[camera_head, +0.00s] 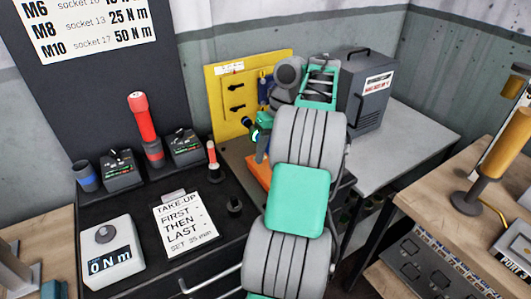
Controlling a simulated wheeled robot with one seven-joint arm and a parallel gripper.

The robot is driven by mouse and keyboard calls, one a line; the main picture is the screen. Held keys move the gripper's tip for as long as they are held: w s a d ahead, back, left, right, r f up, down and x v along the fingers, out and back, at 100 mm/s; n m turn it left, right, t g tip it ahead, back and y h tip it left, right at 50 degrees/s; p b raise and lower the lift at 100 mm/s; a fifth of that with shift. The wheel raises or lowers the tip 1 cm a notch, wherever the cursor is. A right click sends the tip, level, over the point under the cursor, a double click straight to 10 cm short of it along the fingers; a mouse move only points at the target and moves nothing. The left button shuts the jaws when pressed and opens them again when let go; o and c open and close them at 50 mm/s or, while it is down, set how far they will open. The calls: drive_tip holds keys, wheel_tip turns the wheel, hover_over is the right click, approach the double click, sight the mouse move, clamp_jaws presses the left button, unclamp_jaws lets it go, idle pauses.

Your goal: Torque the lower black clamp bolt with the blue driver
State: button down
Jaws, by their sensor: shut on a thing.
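The blue driver (257,125), a dark and teal tool with a small lit blue ring, is in front of the lower right of the yellow panel (222,83). Two black clamp bolts show on the panel, an upper one (237,87) and the lower black clamp bolt (237,110). The driver is close to the lower bolt, to its right and below; I cannot tell whether they touch. My gripper (270,117) is shut on the driver. Its fingers are mostly hidden by the driver and my wrist.
A red driver (145,125) stands in its holder beside an empty blue cup (87,177) and two small dark units. A torque meter (110,250) reading 0 N m and a note (184,224) lie on the black bench. A grey case (366,95) stands behind my arm.

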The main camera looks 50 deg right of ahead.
sight(253, 136)
drive_tip(key=shift+r, duration=0.15)
drive_tip(key=shift+w+d+r+p, duration=0.1)
drive_tip(key=shift+w+p, duration=0.4)
drive_tip(key=shift+p, duration=0.1)
drive_tip(key=w+p, duration=0.1)
drive_tip(key=w, duration=0.1)
drive_tip(key=w+d+p, duration=0.1)
drive_tip(key=w+p, duration=0.1)
drive_tip(key=shift+w+d, duration=0.2)
drive_tip(key=shift+w+d+p, duration=0.1)
drive_tip(key=shift+w+p, duration=0.2)
drive_tip(key=shift+p, duration=0.15)
drive_tip(key=shift+w+d+p, duration=0.2)
drive_tip(key=shift+w+p, duration=0.35)
drive_tip(key=shift+w, duration=0.05)
drive_tip(key=shift+w+d+p, duration=0.2)
drive_tip(key=shift+w+p, duration=0.3)
drive_tip(key=shift+w, duration=0.1)
idle(1.5)
